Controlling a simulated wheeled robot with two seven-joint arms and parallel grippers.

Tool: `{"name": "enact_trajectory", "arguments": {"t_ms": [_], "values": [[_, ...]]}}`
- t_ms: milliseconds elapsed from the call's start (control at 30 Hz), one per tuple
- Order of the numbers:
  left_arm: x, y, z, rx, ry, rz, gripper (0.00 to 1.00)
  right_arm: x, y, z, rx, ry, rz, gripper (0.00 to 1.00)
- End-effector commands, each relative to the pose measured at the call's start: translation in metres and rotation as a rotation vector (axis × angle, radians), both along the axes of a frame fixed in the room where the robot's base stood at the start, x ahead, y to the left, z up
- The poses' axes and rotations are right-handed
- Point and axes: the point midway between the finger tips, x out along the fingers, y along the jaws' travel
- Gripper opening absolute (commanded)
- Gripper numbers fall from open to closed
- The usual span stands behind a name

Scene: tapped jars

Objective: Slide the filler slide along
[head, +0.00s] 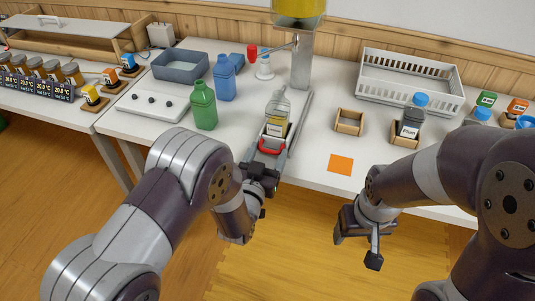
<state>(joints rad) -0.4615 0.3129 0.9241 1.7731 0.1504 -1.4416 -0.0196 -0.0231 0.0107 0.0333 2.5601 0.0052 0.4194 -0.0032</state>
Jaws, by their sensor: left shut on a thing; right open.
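The filler slide (271,147), with a red curved front edge, sits toward the near end of a grey rail (303,103). A clear jar with a pale label (278,108) stands upright on it. The rail runs back to a grey post (302,62) under a yellow-filled tank (299,8). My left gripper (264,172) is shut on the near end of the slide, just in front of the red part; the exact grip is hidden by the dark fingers. My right gripper (357,250) is open and empty, in front of the table edge.
A green bottle (204,108) and a blue bottle (225,80) stand left of the rail. An empty wooden holder (349,122), an orange square (340,164) and a blue-capped jar (411,121) lie to the right. A white basket (410,81) stands behind.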

Motion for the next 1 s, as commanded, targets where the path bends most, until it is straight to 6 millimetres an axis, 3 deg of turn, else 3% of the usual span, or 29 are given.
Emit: {"name": "enact_trajectory", "arguments": {"t_ms": [133, 433, 800, 833, 1000], "values": [[0.004, -0.002, -0.002, 0.0, 0.001, -0.003, 0.16, 0.0, 0.0, -0.003, 0.0, 0.0, 0.0, 0.68], [0.035, -0.013, -0.002, 0.0, 0.0, -0.005, 0.16, 0.0, 0.0, -0.014, 0.0, 0.0, 0.0, 0.68], [0.038, -0.014, -0.001, 0.002, 0.003, -0.006, 0.16, 0.0, 0.0, -0.014, 0.0, 0.0, 0.0, 0.68], [0.038, -0.014, -0.001, 0.002, 0.003, -0.006, 0.8, 0.0, 0.0, -0.014, 0.0, 0.0, 0.0, 0.68], [0.038, -0.014, -0.001, 0.002, 0.002, -0.004, 0.81, 0.0, 0.0, -0.014, 0.0, 0.0, 0.0, 0.68]]}}
